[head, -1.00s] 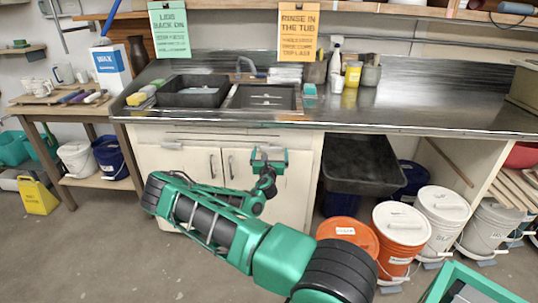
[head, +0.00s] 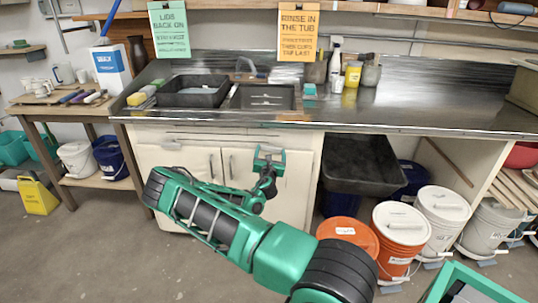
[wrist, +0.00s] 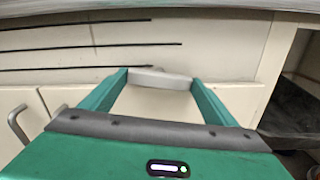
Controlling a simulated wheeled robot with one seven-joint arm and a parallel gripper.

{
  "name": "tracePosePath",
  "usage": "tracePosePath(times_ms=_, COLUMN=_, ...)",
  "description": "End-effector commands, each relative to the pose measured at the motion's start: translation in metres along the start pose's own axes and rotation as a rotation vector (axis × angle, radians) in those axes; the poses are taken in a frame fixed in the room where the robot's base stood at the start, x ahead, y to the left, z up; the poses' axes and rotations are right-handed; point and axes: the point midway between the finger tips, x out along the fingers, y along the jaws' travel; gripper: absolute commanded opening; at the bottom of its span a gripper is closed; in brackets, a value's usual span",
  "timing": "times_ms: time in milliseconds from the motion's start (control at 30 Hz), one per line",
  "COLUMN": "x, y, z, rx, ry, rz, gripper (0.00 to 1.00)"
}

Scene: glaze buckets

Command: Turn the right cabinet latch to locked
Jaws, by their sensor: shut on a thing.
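The right cabinet latch (wrist: 160,78) is a pale grey, rounded bar near the top of the cabinet front in the wrist view. It lies nearly level, with its ends at the two teal fingers. My gripper (wrist: 160,85) is shut on it, one finger on each side. In the head view my gripper (head: 268,155) is at the upper part of the right cabinet door (head: 296,180), and the latch is hidden behind it. I cannot read any locked or unlocked mark.
Two bar handles (head: 211,165) are on the cabinet doors left of my gripper. The steel counter with a sink (head: 262,97) overhangs above. A black tub (head: 362,165) and several buckets, including an orange one (head: 400,228), stand to the right.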

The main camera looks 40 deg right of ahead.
Motion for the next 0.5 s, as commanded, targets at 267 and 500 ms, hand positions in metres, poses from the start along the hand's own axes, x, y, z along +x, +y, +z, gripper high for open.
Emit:
tracePosePath(times_ms=267, x=-0.0002, y=0.0021, z=-0.0018, rx=0.253, ry=0.005, rz=0.005, gripper=0.59)
tracePosePath(times_ms=500, x=-0.0002, y=0.0013, z=-0.0022, rx=0.482, ry=0.005, rz=0.003, gripper=0.59)
